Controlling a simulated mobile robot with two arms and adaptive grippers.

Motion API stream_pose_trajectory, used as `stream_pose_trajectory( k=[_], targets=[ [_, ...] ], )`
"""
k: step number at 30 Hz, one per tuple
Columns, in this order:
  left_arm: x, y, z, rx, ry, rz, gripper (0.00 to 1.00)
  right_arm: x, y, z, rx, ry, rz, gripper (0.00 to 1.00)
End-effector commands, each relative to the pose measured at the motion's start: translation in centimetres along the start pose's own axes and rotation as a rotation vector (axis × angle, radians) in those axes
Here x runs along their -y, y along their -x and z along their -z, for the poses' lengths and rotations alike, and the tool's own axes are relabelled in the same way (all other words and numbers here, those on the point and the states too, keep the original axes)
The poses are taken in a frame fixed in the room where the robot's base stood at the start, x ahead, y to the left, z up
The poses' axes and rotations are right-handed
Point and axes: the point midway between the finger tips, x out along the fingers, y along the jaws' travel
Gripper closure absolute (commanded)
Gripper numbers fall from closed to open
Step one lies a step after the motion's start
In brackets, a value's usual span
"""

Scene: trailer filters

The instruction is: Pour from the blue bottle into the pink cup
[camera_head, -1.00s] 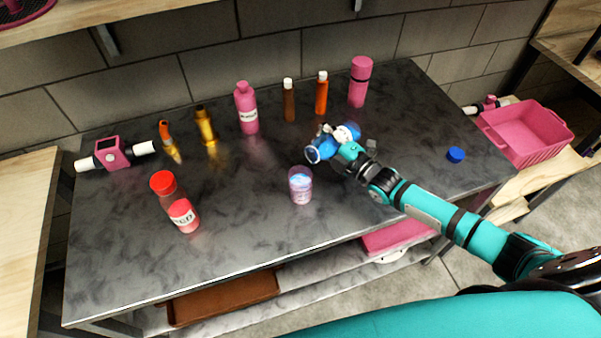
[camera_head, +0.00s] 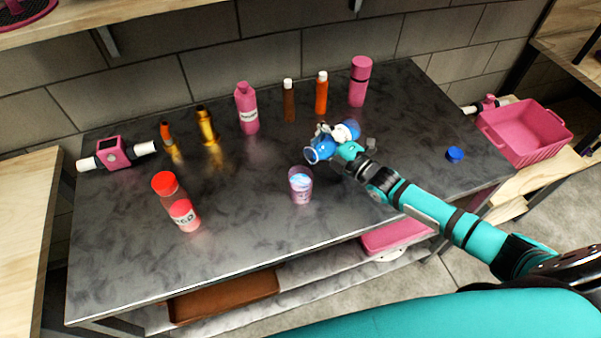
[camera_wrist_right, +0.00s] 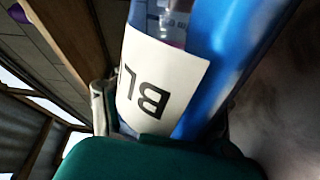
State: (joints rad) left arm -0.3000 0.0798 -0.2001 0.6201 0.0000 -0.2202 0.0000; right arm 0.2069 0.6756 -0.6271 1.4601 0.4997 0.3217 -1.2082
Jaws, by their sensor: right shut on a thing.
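My right gripper (camera_head: 336,138) is shut on the blue bottle (camera_head: 314,154) above the table. The bottle is tilted to near horizontal, with its open mouth toward the left. In the right wrist view the blue bottle (camera_wrist_right: 222,62) fills much of the picture, with a white label on it. The pink cup (camera_head: 301,186) stands upright on the table, below and slightly left of the bottle's mouth. It holds something light blue. The bottle and cup appear apart. I see no clear stream between them. My left gripper is not in view.
A blue cap (camera_head: 454,154) lies on the table (camera_head: 240,240) at the right. A red bottle (camera_head: 176,202) stands at the left. Several bottles, including a pink one (camera_head: 247,108), stand along the back. The front middle of the table is clear.

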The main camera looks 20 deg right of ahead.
Motion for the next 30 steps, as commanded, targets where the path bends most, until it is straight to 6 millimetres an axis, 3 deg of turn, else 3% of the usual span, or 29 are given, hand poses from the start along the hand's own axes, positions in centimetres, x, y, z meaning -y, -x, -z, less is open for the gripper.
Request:
stream_pose_trajectory(
  k=[30],
  targets=[
    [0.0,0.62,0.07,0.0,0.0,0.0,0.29,-0.66,-0.05,0.18,-0.003,0.062,-0.002,1.0]
  ],
)
